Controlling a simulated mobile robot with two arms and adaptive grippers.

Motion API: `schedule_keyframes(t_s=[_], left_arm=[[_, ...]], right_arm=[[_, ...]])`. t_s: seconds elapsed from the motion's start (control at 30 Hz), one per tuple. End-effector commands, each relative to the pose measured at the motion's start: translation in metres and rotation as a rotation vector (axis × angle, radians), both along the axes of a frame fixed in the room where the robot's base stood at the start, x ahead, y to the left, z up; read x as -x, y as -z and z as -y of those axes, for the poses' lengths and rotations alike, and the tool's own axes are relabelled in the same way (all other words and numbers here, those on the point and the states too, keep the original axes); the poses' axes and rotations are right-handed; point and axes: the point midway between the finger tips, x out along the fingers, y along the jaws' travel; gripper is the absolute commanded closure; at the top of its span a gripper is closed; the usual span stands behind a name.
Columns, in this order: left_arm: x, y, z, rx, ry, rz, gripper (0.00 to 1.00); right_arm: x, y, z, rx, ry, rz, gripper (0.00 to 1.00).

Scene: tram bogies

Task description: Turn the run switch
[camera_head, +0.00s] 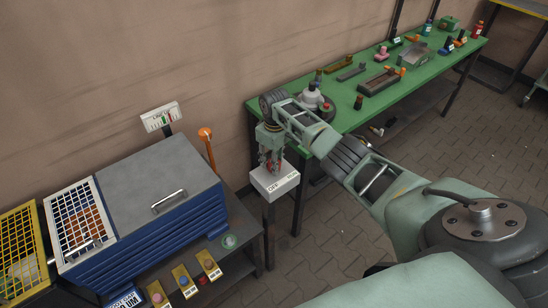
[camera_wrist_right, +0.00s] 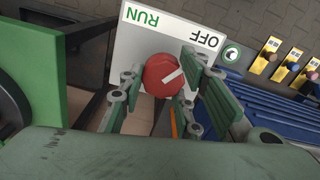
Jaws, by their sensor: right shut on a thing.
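The run switch is a round red knob (camera_wrist_right: 161,76) with a white pointer line, on a white box (camera_head: 276,185) that stands on a post. In the right wrist view, the box face carries a green RUN and a dark OFF label, both upside down. The pointer line slants up and right, toward the OFF side. My right gripper (camera_head: 271,163) reaches down over the box from above. Its fingers (camera_wrist_right: 160,88) are closed on the knob from both sides and partly hide its edges. My left gripper is not in view.
A blue cabinet (camera_head: 150,221) with a grey lid (camera_head: 155,176) and wire guard stands left of the switch. Yellow button boxes (camera_head: 184,281) sit in front of it. A green workbench (camera_head: 345,110) with trays and small parts stands behind my right arm. A lever with an orange knob (camera_head: 206,133) rises behind the cabinet.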

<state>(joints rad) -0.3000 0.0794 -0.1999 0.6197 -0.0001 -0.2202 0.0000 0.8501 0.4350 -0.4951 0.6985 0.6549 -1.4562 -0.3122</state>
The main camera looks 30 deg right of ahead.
Motion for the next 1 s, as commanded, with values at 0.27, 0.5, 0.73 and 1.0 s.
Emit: schedule_keyframes(t_s=[0.27,0.5,0.73,1.0], left_arm=[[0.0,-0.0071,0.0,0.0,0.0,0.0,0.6],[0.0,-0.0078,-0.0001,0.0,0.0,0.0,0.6],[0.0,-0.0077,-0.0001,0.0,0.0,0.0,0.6],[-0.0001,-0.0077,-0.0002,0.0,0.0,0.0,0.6]], right_arm=[[-0.005,-0.007,0.0058,0.01,0.098,0.018,0.95],[-0.0048,-0.0063,0.0068,0.011,0.122,0.019,0.95],[-0.0046,-0.0062,0.0071,0.012,0.123,0.018,0.95],[-0.0045,-0.0057,0.0056,0.009,0.12,0.018,0.55]])
